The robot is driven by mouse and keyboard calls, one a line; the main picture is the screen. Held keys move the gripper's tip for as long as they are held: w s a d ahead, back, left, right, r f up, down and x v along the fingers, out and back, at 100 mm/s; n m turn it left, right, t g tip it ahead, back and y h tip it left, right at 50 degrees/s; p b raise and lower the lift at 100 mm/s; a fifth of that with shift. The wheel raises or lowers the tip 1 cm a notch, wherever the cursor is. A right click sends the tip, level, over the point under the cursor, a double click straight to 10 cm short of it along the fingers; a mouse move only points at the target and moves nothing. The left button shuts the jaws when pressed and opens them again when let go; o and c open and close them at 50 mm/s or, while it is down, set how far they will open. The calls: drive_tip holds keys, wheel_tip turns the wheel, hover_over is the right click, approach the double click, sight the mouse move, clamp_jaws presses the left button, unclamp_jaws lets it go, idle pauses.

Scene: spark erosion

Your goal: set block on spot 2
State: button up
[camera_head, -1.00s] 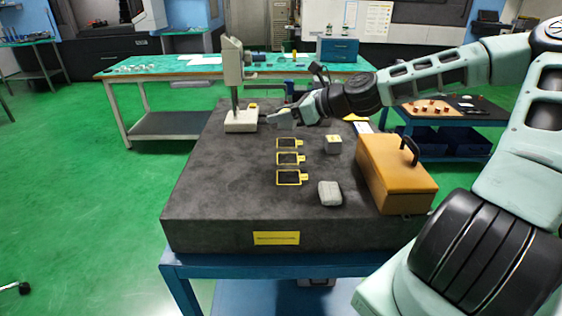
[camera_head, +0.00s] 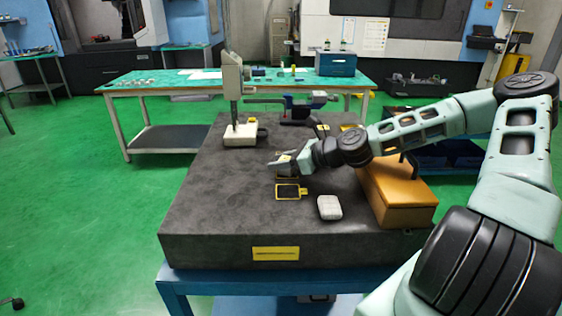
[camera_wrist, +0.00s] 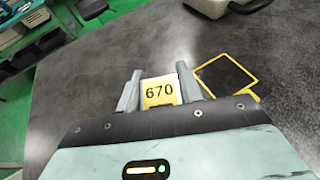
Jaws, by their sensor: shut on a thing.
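My gripper (camera_head: 283,162) is over the column of yellow-framed dark spots on the granite plate. In the wrist view its two fingers (camera_wrist: 160,92) are shut on a block with a yellow face marked 670 (camera_wrist: 158,91). In the head view the block is mostly hidden by the gripper. The nearest framed spot (camera_head: 289,192) is in plain view in front of the gripper; those behind it are largely covered by the gripper. One framed spot (camera_wrist: 228,75) shows to the right of the block in the wrist view. The gap beneath the block cannot be judged.
The dark granite plate (camera_head: 215,205) is clear on its left. A pale gauge stand (camera_head: 240,134) is behind the gripper. A whitish rounded object (camera_head: 329,207) lies right of the spots, beside an orange case (camera_head: 398,200). A blue gauge (camera_head: 300,106) stands farther back.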

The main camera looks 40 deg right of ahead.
drive_tip(key=shift+f, duration=0.1)
drive_tip(key=o, duration=1.1)
drive_tip(key=shift+v, duration=3.8)
